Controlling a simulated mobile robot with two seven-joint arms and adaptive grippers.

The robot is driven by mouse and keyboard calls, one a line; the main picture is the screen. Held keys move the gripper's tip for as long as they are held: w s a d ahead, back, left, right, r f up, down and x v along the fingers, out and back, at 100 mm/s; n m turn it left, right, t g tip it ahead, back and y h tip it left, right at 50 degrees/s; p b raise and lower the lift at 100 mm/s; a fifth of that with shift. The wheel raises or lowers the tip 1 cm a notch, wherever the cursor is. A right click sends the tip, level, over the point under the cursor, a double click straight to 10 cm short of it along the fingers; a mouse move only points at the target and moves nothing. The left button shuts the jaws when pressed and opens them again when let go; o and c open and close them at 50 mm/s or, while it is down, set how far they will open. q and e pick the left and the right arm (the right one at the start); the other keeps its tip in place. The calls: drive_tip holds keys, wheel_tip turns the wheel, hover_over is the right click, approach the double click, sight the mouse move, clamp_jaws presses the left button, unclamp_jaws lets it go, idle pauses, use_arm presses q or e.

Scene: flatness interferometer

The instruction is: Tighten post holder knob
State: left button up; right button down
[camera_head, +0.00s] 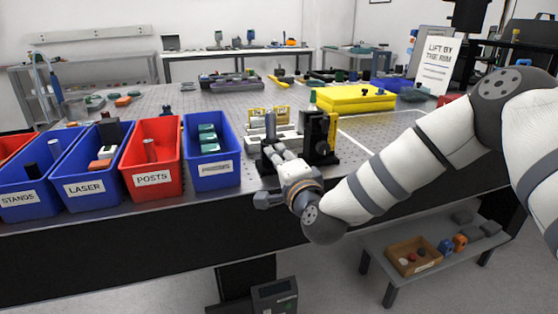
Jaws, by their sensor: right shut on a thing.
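My right gripper (274,153) reaches in from the right to the front edge of the perforated table. Its fingers are shut at the front of a small optics assembly, where the post holder knob sits. The knob is hidden by the fingers. A grey upright post holder (270,123) shows just behind the fingertips. A black mount with a yellow part (320,132) stands close to its right. My left gripper is not in view.
Blue and red bins, including the red POSTS bin (152,158), line the front edge at left. A yellow box (345,98) lies behind the assembly. The perforated tabletop (385,128) is bare at right. A low shelf (380,268) stands below.

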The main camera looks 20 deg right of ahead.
drive_tip(key=shift+a, duration=0.1)
drive_tip(key=c, duration=1.3)
unclamp_jaws()
drive_tip(key=s, duration=1.2)
drive_tip(key=shift+d+r, duration=0.2)
